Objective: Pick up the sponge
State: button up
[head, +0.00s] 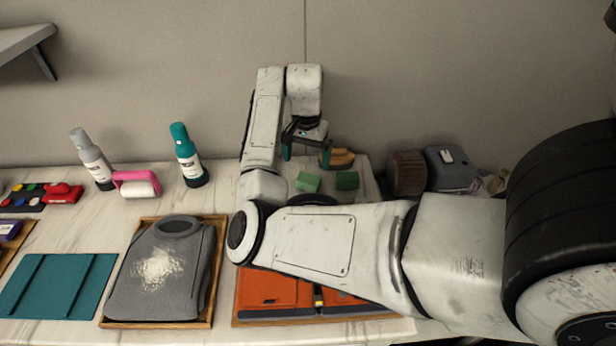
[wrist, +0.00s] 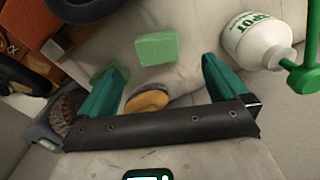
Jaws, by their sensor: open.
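A light green block, the likely sponge (head: 307,181), lies on the counter beyond the arm's elbow. A darker green block (head: 347,180) lies just right of it; I cannot tell for sure which one the task means. My gripper (head: 305,150) is open and empty, above and behind the blocks. In the wrist view the gripper (wrist: 164,68) has its teal fingers apart. The light green block (wrist: 156,48) shows beyond the fingertips, roughly between them and untouched. The other green block (wrist: 108,76) is partly hidden behind the left finger.
A yellow-topped oval object (head: 339,158) sits close to the gripper; it also shows between the fingers in the wrist view (wrist: 147,100). A white bottle (wrist: 262,44) stands right in the wrist view. A brown ribbed object (head: 407,173) is at the right. The back wall is close behind.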

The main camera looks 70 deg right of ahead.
aim_at(308, 178)
notch_tip(308, 178, down, 3)
jog(key=shift+d+f, duration=0.1)
jog(key=shift+s+d+f+p, duration=0.1)
jog(key=shift+f+p, duration=0.3)
jog(key=shift+f, duration=1)
jog(key=shift+s+f+p, duration=0.1)
jog(key=shift+f+p, duration=0.25)
jog(key=shift+f, duration=1)
jog(key=c, duration=1.1)
jog(key=shift+r, duration=0.1)
